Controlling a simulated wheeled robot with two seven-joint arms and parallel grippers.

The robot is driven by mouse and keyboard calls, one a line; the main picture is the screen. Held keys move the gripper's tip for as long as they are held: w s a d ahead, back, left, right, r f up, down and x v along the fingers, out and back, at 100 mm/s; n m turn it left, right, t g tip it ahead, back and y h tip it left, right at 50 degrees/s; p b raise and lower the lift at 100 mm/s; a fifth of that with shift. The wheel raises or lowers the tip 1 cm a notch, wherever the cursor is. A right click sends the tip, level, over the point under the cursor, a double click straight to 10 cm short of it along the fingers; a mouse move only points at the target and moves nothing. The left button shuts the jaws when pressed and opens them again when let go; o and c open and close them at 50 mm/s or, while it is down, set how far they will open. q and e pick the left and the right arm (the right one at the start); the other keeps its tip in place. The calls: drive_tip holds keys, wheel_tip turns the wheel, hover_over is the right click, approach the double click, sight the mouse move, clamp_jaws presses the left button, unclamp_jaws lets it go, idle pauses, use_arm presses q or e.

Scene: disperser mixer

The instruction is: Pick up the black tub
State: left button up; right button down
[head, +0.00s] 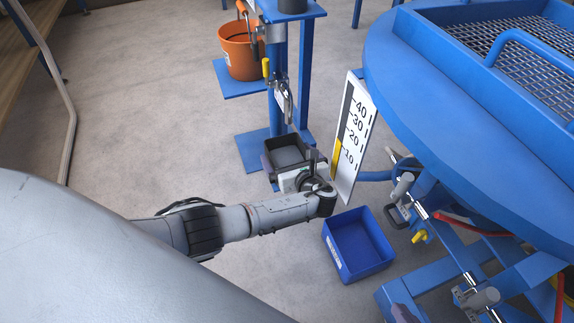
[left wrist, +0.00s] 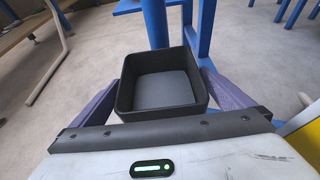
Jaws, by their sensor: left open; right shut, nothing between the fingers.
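The black tub (head: 287,151) is upright and looks empty, low down in front of the blue stand in the head view. It also shows in the middle of the left wrist view (left wrist: 162,92). My left gripper (head: 286,166) is open, with one purple finger on each side of the tub. Whether the fingers touch its walls is not clear. My wrist hides the tub's near side in the head view.
A blue bin (head: 358,245) stands on the floor right of my left arm. A white scale board (head: 351,140) stands close to the right of my gripper. The blue mixer (head: 450,95) fills the right side. The left floor is clear.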

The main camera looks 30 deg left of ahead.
use_arm(q)
drive_tip(key=shift+w+a+f, duration=0.2)
drive_tip(key=shift+w+a, duration=0.2)
use_arm(e)
drive_tip(key=shift+a+f, duration=0.15)
drive_tip(key=shift+f, duration=0.05)
use_arm(q)
drive_tip(key=c, duration=1.4)
drive_tip(key=shift+r, duration=0.1)
drive_tip(key=shift+c, duration=0.3)
drive_tip(key=shift+r+p, duration=0.3)
drive_tip(key=shift+r, duration=0.1)
wheel_tip(320, 180, up, 9)
drive_tip(key=p, duration=0.5)
drive_tip(key=shift+r+p, duration=0.15)
drive_tip(key=shift+p, duration=0.2)
use_arm(e)
drive_tip(key=shift+s+d+r+m+t+h, duration=0.15)
drive_tip(key=shift+s+d+r+m+t, duration=0.15)
drive_tip(key=shift+d+r, duration=0.35)
drive_tip(key=shift+s+d+r+m+t+h, duration=0.1)
drive_tip(key=shift+s+d+r+t, duration=0.15)
drive_tip(key=shift+d+r+t, duration=0.35)
drive_tip(key=shift+s+d+r+m+t+h, duration=0.2)
drive_tip(key=shift+d+r, duration=0.25)
drive_tip(key=shift+r, duration=0.35)
